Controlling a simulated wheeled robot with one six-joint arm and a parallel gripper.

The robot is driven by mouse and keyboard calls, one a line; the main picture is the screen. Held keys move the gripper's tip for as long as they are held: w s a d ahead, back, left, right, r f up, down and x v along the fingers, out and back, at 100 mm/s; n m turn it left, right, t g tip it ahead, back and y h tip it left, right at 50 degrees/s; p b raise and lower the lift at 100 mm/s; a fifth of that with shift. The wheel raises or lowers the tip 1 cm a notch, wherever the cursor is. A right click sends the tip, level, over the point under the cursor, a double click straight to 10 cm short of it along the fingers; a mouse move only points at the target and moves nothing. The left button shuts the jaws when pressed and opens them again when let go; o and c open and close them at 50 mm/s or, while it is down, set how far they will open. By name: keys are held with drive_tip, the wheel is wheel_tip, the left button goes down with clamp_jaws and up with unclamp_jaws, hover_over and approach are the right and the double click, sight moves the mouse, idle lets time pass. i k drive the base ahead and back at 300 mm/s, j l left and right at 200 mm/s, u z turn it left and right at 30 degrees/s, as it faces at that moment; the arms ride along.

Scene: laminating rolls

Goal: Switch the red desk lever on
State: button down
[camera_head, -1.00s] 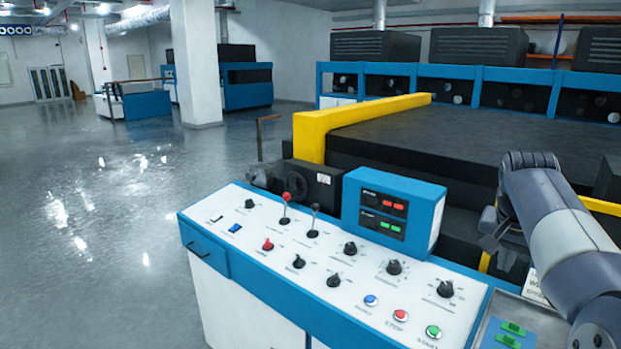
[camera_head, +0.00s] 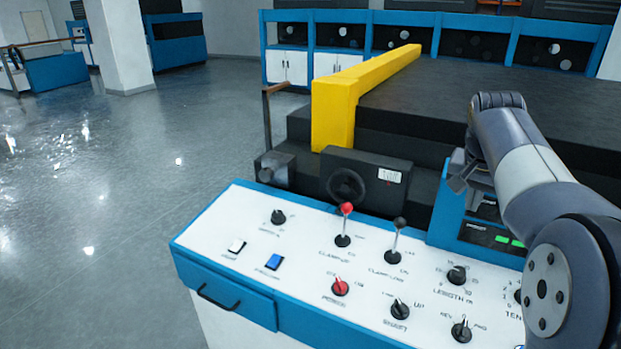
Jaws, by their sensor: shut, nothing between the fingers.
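The red desk lever (camera_head: 346,210) has a red ball on a thin metal stalk. It stands near the back edge of the white control desk (camera_head: 225,264), leaning slightly towards the back. A similar lever with a black ball (camera_head: 399,224) stands to its right. My gripper (camera_head: 458,180) is shut and empty, to the right of both levers and higher, in front of the blue display box. It touches neither lever. My arm comes in from the right and hides part of the desk and display box.
A red knob (camera_head: 340,287) and several black knobs sit on the desk in front of the levers. Behind stand a dark handwheel (camera_head: 346,186) and a yellow rail (camera_head: 334,112). The floor at left is clear.

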sight(347, 208)
drive_tip(key=i+j, duration=0.15)
drive_tip(key=j, duration=0.25)
drive_tip(key=i+j, duration=0.15)
drive_tip(key=j, duration=0.2)
drive_tip(key=i+j, duration=0.2)
drive_tip(key=j, duration=0.2)
